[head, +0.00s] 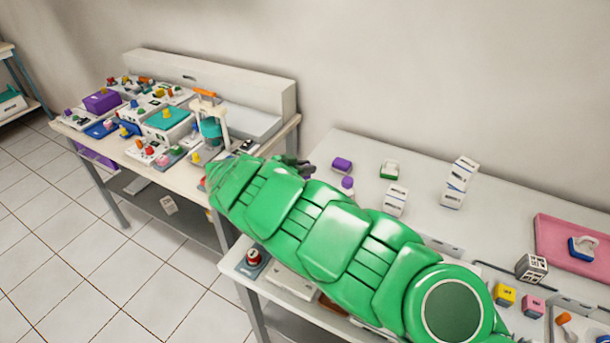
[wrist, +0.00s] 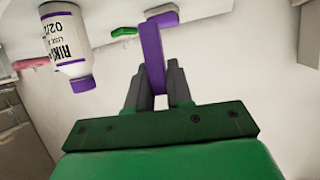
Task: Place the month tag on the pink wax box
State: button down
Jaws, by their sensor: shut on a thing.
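My gripper (wrist: 155,85) is shut on a narrow purple piece (wrist: 151,50), which sticks out beyond the fingertips. I cannot read any mark on it, so I cannot tell if it is the month tag. In the head view my dark gripper (head: 290,165) is at the far end of my green arm, over the gap between two tables. The held piece is not clear there. A small pink box (head: 532,306) with a mark on its top sits at the right of the near table; I cannot tell if it is the pink wax box.
On the near table (head: 420,180) are a purple block (head: 342,165), a green-and-white item (head: 389,169), stacked white boxes (head: 459,182), a yellow box (head: 505,294) and a pink tray (head: 560,242). A white bottle (wrist: 68,45) is close to my gripper. The left table is crowded.

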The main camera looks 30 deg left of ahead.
jog(key=shift+w+a+f, duration=0.15)
jog(key=shift+f, duration=1.6)
jog(key=shift+f, duration=0.15)
jog(key=c, duration=1)
grip_release()
jog(key=shift+a+r, duration=0.1)
jog(key=shift+r, duration=0.15)
jog(key=v, duration=1.1)
jog(key=shift+s+a, duration=0.1)
jog(key=shift+s, duration=0.3)
